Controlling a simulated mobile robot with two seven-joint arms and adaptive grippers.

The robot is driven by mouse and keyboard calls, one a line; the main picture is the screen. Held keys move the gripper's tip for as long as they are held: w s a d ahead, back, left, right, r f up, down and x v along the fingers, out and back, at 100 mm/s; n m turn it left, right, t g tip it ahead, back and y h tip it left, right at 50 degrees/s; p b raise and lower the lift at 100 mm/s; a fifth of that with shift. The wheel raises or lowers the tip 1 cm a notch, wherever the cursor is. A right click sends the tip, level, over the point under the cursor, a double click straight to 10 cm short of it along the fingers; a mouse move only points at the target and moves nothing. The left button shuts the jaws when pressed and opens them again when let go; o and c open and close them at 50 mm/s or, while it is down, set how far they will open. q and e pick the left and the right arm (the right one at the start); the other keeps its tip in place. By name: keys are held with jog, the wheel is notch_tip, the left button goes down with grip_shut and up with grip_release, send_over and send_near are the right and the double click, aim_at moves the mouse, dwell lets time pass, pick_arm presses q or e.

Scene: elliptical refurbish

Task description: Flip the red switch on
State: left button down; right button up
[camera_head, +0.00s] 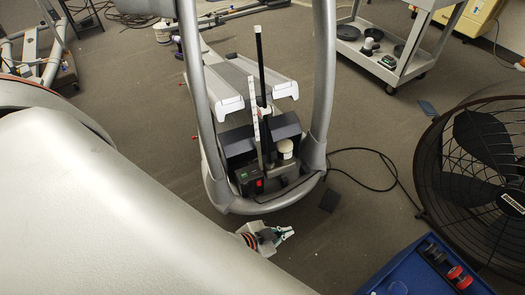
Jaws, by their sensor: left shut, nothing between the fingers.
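The red switch (259,184) is a small red spot on a black box (248,181) low at the front of the elliptical machine (325,80). Its exact position, on or off, is too small to tell. My left gripper (288,232) is below and slightly right of the switch in the picture, apart from it, just in front of the machine's curved grey base tube. Its fingers are shut and empty, pointing right. My right gripper is not in view.
A black cable (385,160) runs over the carpet from the machine toward a large black fan (480,170) at right. A blue case (400,275) with tools stands at lower right. A grey cart (390,70) stands at the back.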

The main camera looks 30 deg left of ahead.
pick_arm(q)
jog(key=w+d+f+m+g+y+b, duration=0.1)
jog(key=w+d+f+m+g+b, duration=0.2)
jog(key=f+m, duration=0.35)
jog(key=w+d+f+m+g+y+b, duration=0.1)
jog(key=w+d+f+m+g+b, duration=0.2)
jog(key=f, duration=0.6)
jog(key=w+a+f+m+y+b, duration=0.1)
jog(key=w+a+m+y+b, duration=0.2)
jog(key=a, duration=0.7)
jog(key=w+a+f+m+y+b, duration=0.2)
jog(key=w+a+m+y, duration=0.3)
jog(key=a, duration=0.6)
jog(key=w, duration=0.2)
jog(key=shift+w+a+f+t+b, duration=0.2)
jog(key=shift+w+f+t+b, duration=0.1)
jog(key=shift+t+b, duration=0.1)
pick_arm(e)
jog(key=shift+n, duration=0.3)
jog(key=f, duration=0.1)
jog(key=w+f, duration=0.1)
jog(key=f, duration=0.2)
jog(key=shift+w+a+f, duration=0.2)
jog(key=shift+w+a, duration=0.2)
